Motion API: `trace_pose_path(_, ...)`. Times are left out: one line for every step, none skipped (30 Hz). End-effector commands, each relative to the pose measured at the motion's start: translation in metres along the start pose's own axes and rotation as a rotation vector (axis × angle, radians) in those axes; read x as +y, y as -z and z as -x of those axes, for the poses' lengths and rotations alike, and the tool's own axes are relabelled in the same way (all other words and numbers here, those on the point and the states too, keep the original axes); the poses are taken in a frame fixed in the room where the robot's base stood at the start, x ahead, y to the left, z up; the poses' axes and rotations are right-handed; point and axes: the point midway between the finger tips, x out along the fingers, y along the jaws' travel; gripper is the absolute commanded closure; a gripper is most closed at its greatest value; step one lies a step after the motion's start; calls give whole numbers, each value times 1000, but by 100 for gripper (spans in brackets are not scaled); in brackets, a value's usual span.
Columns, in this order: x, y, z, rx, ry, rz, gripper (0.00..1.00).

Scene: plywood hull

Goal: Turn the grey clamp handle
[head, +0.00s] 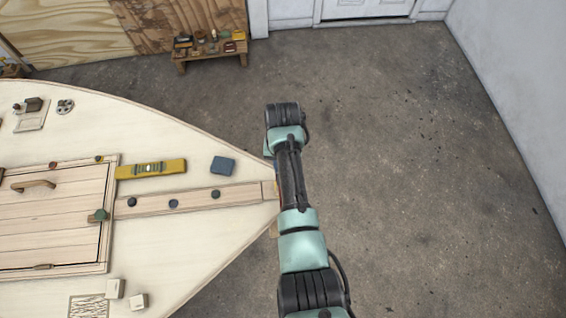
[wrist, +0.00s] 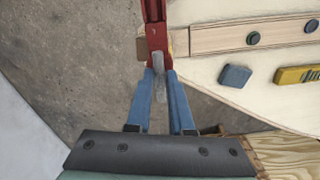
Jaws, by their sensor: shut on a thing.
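The grey clamp handle (wrist: 158,62) is a short bar at the lower end of a red clamp (wrist: 155,34) in the wrist view. The clamp sits at the pointed tip of the pale plywood hull (head: 225,230). My gripper (wrist: 160,78) has its blue fingers on either side of the handle and is shut on it. The handle's lower part shows between the fingers. In the head view my arm covers the handle and the fingers, and only a sliver of the clamp shows beside it.
On the hull lie a blue block (head: 223,165), a yellow level (head: 150,169), and a plank (head: 190,199) with dark knobs. A wooden hatch (head: 50,240) is at left. A low bench (head: 210,52) with small items stands behind. The concrete floor (head: 420,170) at right is clear.

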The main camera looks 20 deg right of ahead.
Motion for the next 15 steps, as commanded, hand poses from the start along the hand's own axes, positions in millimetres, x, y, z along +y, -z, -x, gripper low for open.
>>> trace_pose_path(-1,1,3,1,1,-18,100)
trace_pose_path(-1,1,3,1,1,-29,100)
trace_pose_path(-1,1,3,1,2,-42,100)
trace_pose_path(-1,1,3,2,2,-50,100)
trace_pose_path(-1,1,3,2,2,-57,100)
trace_pose_path(-1,1,3,2,2,-65,100)
trace_pose_path(-1,1,3,2,2,-70,100)
trace_pose_path(-1,1,3,2,2,-74,100)
trace_pose_path(-1,2,3,3,2,-78,100)
trace_pose_path(-1,2,3,3,2,-80,100)
trace_pose_path(-1,2,3,3,2,-82,100)
trace_pose_path(-1,2,3,3,2,-84,100)
trace_pose_path(-1,2,3,3,2,-84,100)
trace_pose_path(-1,2,3,3,2,-85,100)
trace_pose_path(-2,2,3,4,2,-85,100)
